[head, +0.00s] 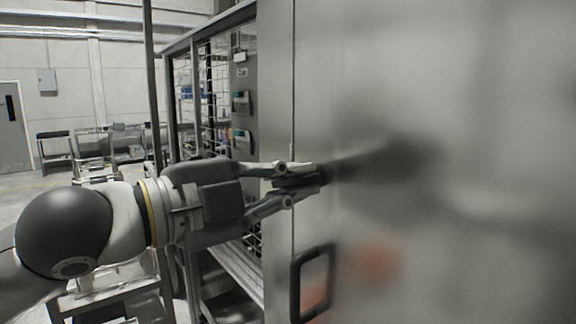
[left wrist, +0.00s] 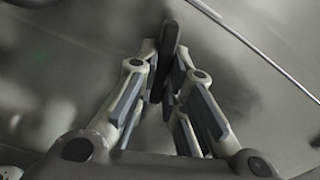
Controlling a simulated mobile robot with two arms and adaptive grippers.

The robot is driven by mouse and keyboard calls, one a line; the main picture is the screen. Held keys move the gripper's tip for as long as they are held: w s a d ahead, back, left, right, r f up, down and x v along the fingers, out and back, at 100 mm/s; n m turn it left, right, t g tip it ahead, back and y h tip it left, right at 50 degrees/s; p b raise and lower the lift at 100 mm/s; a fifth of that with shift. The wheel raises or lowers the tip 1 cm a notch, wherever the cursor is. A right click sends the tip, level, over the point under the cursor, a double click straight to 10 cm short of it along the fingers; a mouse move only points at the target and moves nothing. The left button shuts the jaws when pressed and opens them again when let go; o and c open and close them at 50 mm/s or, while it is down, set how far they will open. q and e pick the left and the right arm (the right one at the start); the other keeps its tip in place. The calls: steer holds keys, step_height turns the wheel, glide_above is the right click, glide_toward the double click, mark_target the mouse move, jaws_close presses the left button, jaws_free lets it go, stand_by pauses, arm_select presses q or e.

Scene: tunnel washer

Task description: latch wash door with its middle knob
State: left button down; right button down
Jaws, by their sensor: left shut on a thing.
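The wash door (head: 440,90) is a large brushed-metal panel filling the right of the head view. A dark knob (head: 322,174) stands out from it near its left edge. My left gripper (head: 304,177) comes in from the left and is shut on the knob. In the left wrist view the knob (left wrist: 169,45) is a dark, narrow, upright piece between the fingertips of my left gripper (left wrist: 165,75). The fingers hide part of the knob. Whether the latch is engaged cannot be told. My right gripper is not in view.
A black D-shaped handle (head: 296,290) sits below the knob on the metal front. A mesh-sided frame (head: 207,90) stands left of the door. Metal benches (head: 110,147) stand farther back. Open floor shows at the far left. Blurred dark and orange patches lie on the door surface.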

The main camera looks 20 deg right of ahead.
arm_select(q)
steer(key=shift+m+p, duration=0.8)
steer(key=shift+m, duration=0.9)
steer(key=shift+f, duration=0.15)
steer(key=c, duration=1.5)
jaws_free()
steer(key=shift+v, duration=6.05)
steer(key=shift+d, duration=0.1)
